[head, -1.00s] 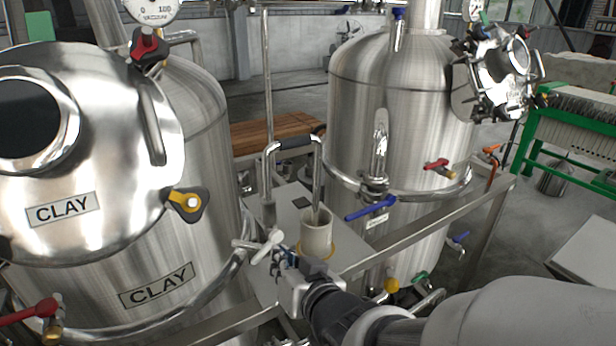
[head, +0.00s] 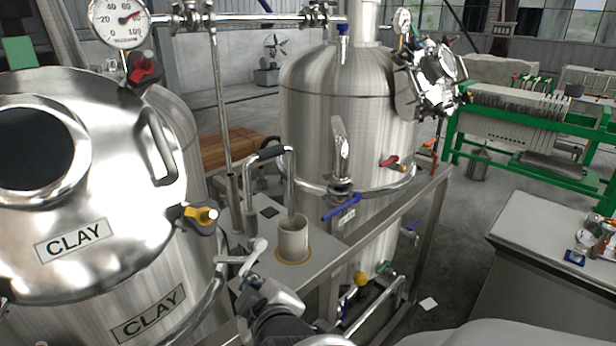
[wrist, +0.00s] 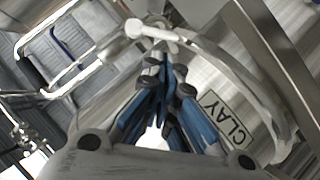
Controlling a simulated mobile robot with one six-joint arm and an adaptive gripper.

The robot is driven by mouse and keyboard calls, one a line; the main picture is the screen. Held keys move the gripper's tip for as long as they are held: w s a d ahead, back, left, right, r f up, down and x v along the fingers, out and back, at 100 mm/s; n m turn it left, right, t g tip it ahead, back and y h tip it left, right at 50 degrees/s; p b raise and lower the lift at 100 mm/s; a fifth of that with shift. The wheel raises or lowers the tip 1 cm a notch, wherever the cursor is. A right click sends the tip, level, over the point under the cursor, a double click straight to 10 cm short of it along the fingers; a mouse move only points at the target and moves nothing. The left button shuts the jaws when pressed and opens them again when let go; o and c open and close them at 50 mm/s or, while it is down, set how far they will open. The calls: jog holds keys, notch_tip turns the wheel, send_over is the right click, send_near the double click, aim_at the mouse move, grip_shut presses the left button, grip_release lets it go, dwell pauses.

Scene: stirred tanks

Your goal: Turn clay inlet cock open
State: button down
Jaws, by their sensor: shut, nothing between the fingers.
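The tank marked CLAY (head: 185,285) fills the left of the head view, with a round clamped lid. A cock with a yellow handle (head: 203,215) sits at the lid's right edge, and a red handle (head: 146,67) is above the lid. I cannot tell which is the clay inlet cock. My gripper (head: 258,282) is at bottom centre, right of the tank. Its blue-padded fingers (wrist: 160,65) look together and empty in the wrist view. A pale T-shaped handle (head: 245,258) lies just beyond the fingertips and shows in the wrist view (wrist: 150,34); contact is unclear.
A beige cup (head: 293,242) stands under a bent spout on a grey plate behind my gripper. A second steel tank (head: 315,125) with blue and red handles stands behind it. A steel frame rail (head: 385,220) runs to the right. A grey table (head: 545,255) is at far right.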

aim_at(245, 267)
jog(key=p+x, duration=0.2)
jog(key=p, duration=0.8)
jog(key=shift+w+r, duration=0.1)
jog(key=shift+r, duration=0.05)
jog(key=b+x, duration=0.1)
jog(key=x, duration=0.8)
jog(key=shift+a+f, duration=0.15)
jog(key=shift+f, duration=0.15)
